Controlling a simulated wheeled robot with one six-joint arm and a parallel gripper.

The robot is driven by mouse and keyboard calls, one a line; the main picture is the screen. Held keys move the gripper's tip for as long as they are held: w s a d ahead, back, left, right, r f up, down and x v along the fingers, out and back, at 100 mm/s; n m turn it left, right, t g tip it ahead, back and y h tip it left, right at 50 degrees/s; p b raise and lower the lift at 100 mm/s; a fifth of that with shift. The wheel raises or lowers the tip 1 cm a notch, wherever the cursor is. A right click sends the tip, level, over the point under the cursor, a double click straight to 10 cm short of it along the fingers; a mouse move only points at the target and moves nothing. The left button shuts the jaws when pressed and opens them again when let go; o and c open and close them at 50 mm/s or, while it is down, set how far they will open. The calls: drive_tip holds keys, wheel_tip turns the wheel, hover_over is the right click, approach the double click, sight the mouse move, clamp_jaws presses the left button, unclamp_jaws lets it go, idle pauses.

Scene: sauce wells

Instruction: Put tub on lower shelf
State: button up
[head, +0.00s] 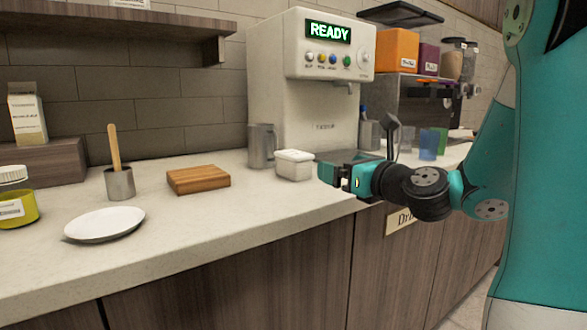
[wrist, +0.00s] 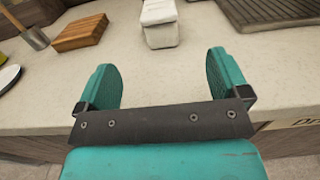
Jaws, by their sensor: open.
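A small white tub (head: 294,165) with a lid stands on the counter, in front of the white machine and just right of a metal cup. It also shows in the wrist view (wrist: 161,34), straight ahead of and between the fingers, with clear counter before it. My gripper (head: 330,175) is open and empty at the counter's front edge, to the right of the tub and apart from it. Its two teal fingers (wrist: 172,78) are spread wide in the wrist view. A wooden wall shelf (head: 150,38) hangs at the upper left; only part of it shows.
The white machine (head: 320,105) reads READY behind the tub. A metal cup (head: 262,145), a wooden block (head: 198,179), a cup with a wooden handle (head: 119,183) and a white plate (head: 104,224) stand to the left. The counter's front strip (head: 240,215) is clear.

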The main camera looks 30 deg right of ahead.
sight(296, 154)
drive_tip(key=shift+w+a+r+p, duration=0.1)
drive_tip(key=shift+w+r+p, duration=0.1)
drive_tip(key=shift+w+p, duration=1)
drive_tip(key=shift+w+a+r+p, duration=0.15)
drive_tip(key=shift+w+p, duration=0.35)
drive_tip(key=shift+p, duration=1.4)
drive_tip(key=w+p, duration=0.6)
drive_tip(key=shift+w, duration=0.25)
drive_tip(key=shift+w+f+p, duration=0.25)
drive_tip(key=shift+w+p, duration=0.05)
drive_tip(key=shift+w, duration=0.15)
drive_tip(key=shift+w+a+r+p, duration=0.1)
drive_tip(key=shift+w+r+p, duration=0.05)
drive_tip(key=shift+w+p, duration=0.5)
drive_tip(key=w+p, duration=0.2)
drive_tip(key=w, duration=0.1)
drive_tip(key=shift+w+a, duration=0.1)
drive_tip(key=shift+w, duration=0.05)
drive_tip(key=shift+w+f, duration=0.2)
drive_tip(key=shift+w, duration=0.15)
drive_tip(key=shift+c, duration=0.4)
